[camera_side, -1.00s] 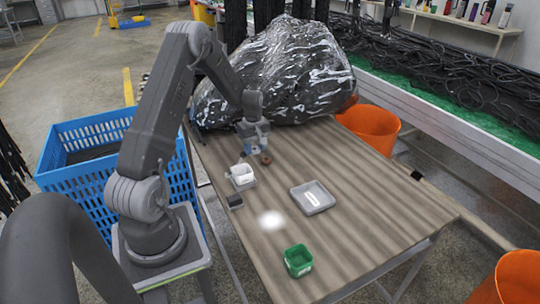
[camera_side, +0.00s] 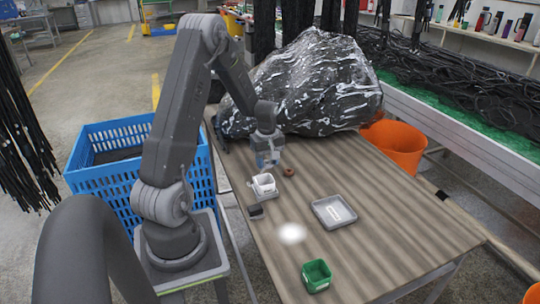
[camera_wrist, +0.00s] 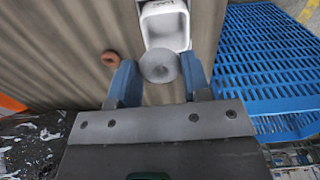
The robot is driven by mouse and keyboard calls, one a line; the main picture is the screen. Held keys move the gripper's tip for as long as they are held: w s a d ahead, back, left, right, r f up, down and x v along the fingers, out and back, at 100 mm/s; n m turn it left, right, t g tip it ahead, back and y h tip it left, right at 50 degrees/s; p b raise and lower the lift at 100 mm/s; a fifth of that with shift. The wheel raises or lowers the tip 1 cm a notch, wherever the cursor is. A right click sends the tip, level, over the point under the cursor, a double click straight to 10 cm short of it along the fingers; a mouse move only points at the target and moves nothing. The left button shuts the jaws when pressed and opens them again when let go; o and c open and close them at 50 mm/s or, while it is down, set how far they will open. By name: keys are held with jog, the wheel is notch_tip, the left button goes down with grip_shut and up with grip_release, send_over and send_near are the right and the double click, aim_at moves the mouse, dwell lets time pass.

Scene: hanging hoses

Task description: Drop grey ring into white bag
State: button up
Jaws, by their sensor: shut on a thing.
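My gripper (camera_side: 267,160) is above the table's left edge in the side view, with its blue fingers pointing down. In the wrist view my gripper (camera_wrist: 159,74) is shut on the grey ring (camera_wrist: 160,66), a round grey piece between the fingertips. The ring is too small to make out in the side view.
A brown ring (camera_side: 288,172) lies on the table right of the gripper. A grey tray (camera_side: 333,211), a green box (camera_side: 316,276) and a small black block (camera_side: 256,211) are also there. A large black plastic bundle (camera_side: 315,85) stands behind; a blue crate (camera_side: 130,155) is left.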

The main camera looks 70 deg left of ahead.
aim_at(266, 176)
jog(key=shift+s+d, duration=0.3)
jog(key=shift+d, duration=0.15)
jog(key=shift+d+f, duration=0.1)
jog(key=shift+f, duration=2.85)
jog(key=o, duration=1)
jog(key=shift+r, duration=0.15)
notch_tip(266, 176, up, 14)
jog(key=shift+f, duration=0.2)
